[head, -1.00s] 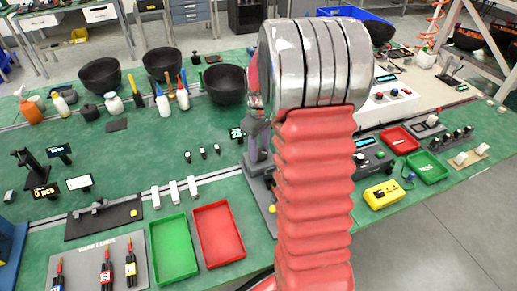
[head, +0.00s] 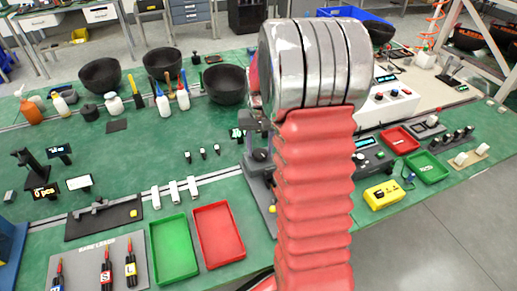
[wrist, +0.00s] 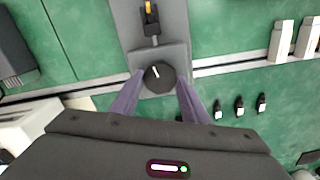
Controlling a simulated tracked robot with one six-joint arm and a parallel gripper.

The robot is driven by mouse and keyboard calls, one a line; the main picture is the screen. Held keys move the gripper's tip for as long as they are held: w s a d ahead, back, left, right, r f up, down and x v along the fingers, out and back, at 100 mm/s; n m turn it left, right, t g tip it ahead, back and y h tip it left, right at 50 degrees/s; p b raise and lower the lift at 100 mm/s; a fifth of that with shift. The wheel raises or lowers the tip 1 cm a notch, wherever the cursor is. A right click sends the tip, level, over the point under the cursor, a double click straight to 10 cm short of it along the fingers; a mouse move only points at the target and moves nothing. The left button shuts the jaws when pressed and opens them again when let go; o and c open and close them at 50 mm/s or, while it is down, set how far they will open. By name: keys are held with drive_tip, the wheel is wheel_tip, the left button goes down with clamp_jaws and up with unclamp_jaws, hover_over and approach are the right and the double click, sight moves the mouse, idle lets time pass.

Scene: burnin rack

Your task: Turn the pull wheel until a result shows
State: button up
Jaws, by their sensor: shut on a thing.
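The pull wheel (wrist: 159,77) is a round black knob with a white mark, on a grey tester in the wrist view. My gripper (wrist: 160,80) has its two purple fingers on either side of the wheel and is shut on it. A yellow-orange piece sits on the tester's base above the wheel in that view. In the head view the grey tester (head: 258,168) stands on the green bench, partly behind my red arm, which hides the wheel and my fingers. A small dark display (head: 236,134) with green characters is beside the tester; I cannot read it clearly.
A green tray (head: 174,249) and a red tray (head: 218,235) lie to the left of my arm. A yellow box (head: 384,194) lies to the right. Three small dark items (head: 203,152) stand left of the tester. Black bowls (head: 225,84) are at the back.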

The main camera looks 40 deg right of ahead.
sight(260, 152)
drive_tip(key=shift+a+m, duration=0.1)
drive_tip(key=shift+m, duration=0.5)
drive_tip(key=o, duration=1.1)
drive_tip(key=shift+c, duration=0.2)
drive_tip(key=shift+r, duration=0.1)
wheel_tip(260, 152, up, 14)
drive_tip(key=shift+f, duration=0.25)
drive_tip(key=shift+w, duration=0.1)
